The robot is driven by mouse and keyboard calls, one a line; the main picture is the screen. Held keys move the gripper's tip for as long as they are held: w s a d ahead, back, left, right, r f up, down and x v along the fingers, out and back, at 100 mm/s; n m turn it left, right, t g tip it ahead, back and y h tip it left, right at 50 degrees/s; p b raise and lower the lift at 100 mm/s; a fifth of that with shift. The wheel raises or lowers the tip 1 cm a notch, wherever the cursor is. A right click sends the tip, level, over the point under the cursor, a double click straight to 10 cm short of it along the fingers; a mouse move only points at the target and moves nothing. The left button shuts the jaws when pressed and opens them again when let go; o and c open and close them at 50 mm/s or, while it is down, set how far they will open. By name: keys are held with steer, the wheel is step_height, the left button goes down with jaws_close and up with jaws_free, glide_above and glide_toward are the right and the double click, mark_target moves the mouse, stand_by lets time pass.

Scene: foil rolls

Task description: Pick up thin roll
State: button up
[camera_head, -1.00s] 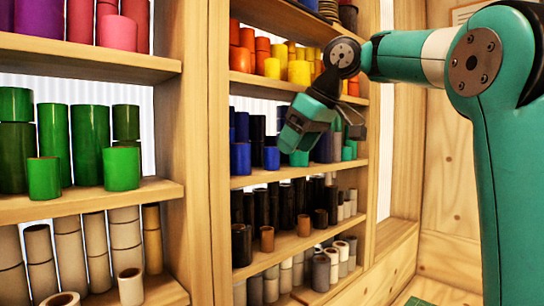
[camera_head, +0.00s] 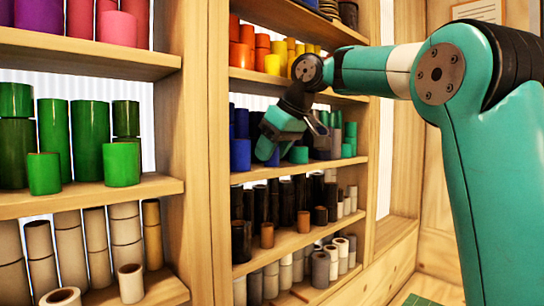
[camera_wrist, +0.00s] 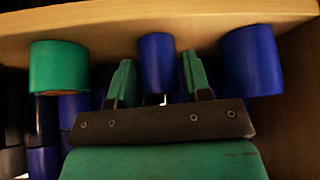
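A thin blue roll (camera_wrist: 157,52) stands on a shelf, between a wider blue roll (camera_wrist: 252,62) and a green roll (camera_wrist: 58,68); the wrist view shows the scene upside down. My gripper (camera_wrist: 158,72) is open, with one finger on each side of the thin blue roll in that view. I cannot tell whether the fingers touch it or how far in they reach. In the head view my gripper is in front of the middle shelf, and the thin blue roll (camera_head: 273,159) is partly hidden behind it.
The wooden shelf (camera_wrist: 220,15) edge runs close to the rolls. More rolls stand tightly behind them. Black rolls (camera_head: 302,200) fill the shelf below, yellow and orange ones (camera_head: 272,64) the shelf above. A wooden upright (camera_head: 212,150) stands to the left.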

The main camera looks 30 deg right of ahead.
steer(key=c, duration=0.5)
